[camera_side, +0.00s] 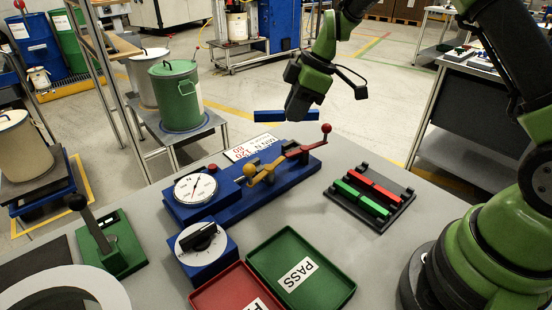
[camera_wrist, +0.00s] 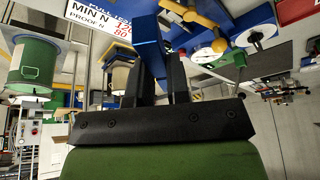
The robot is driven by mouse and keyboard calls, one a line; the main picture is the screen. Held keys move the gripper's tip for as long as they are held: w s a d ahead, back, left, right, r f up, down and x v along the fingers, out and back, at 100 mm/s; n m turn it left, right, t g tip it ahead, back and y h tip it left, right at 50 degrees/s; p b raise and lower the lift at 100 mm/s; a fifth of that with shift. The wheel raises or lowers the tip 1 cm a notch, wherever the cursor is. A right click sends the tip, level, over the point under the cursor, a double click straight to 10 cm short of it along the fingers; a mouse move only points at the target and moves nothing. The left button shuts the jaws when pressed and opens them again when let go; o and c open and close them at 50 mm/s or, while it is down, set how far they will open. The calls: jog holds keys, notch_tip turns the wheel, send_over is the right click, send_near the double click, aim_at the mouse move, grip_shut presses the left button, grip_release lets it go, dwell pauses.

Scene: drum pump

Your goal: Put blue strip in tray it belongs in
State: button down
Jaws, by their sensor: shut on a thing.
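My gripper (camera_side: 292,113) is shut on the blue strip (camera_side: 270,116), held level in the air above the back of the bench, behind the blue test fixture (camera_side: 221,204). In the wrist view the blue strip (camera_wrist: 148,45) runs away from the camera between the fingers of my gripper (camera_wrist: 161,72). The green tray (camera_side: 337,291) marked PASS lies empty at the front of the bench. The red tray (camera_side: 215,291) adjoins it on the left; its label is cut off by the picture edge.
The fixture carries a dial gauge (camera_side: 195,188), a yellow clamp (camera_side: 259,174) and a red-knobbed lever (camera_side: 326,129). A sign (camera_side: 250,148) lies behind it. A black rack (camera_side: 398,211) at right holds red and green strips. A blue knob box (camera_side: 203,247) and green lever stand (camera_side: 119,256) are at left.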

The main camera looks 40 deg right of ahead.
aim_at(281, 148)
jog(key=shift+w+f+n+g+y, duration=0.15)
jog(key=shift+w+f+n+g, duration=0.4)
jog(key=shift+n, duration=0.7)
jog(key=shift+w+f+n+g+y, duration=0.15)
jog(key=shift+w+n+g, duration=0.25)
jog(key=shift+w+n, duration=0.7)
jog(key=shift+w+f+n+g+y, duration=0.25)
jog(key=shift+w+n+g, duration=0.2)
jog(key=shift+n, duration=1)
notch_tip(281, 148, down, 10)
jog(key=shift+r, duration=0.2)
jog(key=shift+f, duration=0.2)
jog(key=c, duration=1.1)
grip_release()
